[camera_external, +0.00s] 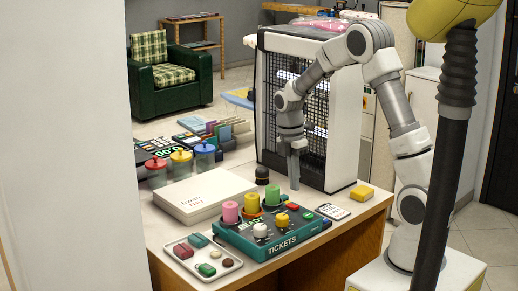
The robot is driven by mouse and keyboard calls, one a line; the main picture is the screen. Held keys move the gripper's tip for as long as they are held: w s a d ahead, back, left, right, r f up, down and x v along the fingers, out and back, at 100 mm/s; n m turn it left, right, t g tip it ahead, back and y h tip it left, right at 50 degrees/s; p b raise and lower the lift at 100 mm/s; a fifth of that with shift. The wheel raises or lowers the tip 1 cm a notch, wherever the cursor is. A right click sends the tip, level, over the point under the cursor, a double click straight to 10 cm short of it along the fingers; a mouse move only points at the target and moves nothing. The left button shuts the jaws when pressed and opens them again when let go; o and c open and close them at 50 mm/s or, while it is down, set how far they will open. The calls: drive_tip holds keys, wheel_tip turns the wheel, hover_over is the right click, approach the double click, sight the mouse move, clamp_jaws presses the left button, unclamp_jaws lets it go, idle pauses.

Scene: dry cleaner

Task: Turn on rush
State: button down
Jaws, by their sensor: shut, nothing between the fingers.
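A teal control box (262,247) marked "TICKETS" and "READY" stands on the counter near its front edge. On it are a pink cylinder (230,212), a yellow cylinder (251,203), a black-based knob, a white knob (260,230), a smaller yellow knob (282,220) and red and green buttons at the right. I cannot read a "rush" label on any of them. My gripper (294,186) points down, shut and empty, behind and above the box's right part, in front of the mesh-fronted cabinet. It appears apart from the box.
A white mesh-fronted cabinet (345,128) stands close behind my gripper. A white book (203,195), a tray of small coloured pieces (203,258), lidded jars (181,165), a phone-like card (333,211) and a yellow block (362,193) lie around the box.

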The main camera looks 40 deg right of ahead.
sight(296, 207)
drive_tip(key=f, duration=0.4)
drive_tip(key=shift+s+f+b, duration=0.3)
drive_tip(key=shift+f+b, duration=0.05)
drive_tip(key=shift+f, duration=0.05)
drive_tip(key=shift+f, duration=0.25)
drive_tip(key=shift+s, duration=0.1)
drive_tip(key=shift+w+r, duration=0.2)
drive_tip(key=shift+w, duration=0.65)
drive_tip(key=shift+p, duration=0.3)
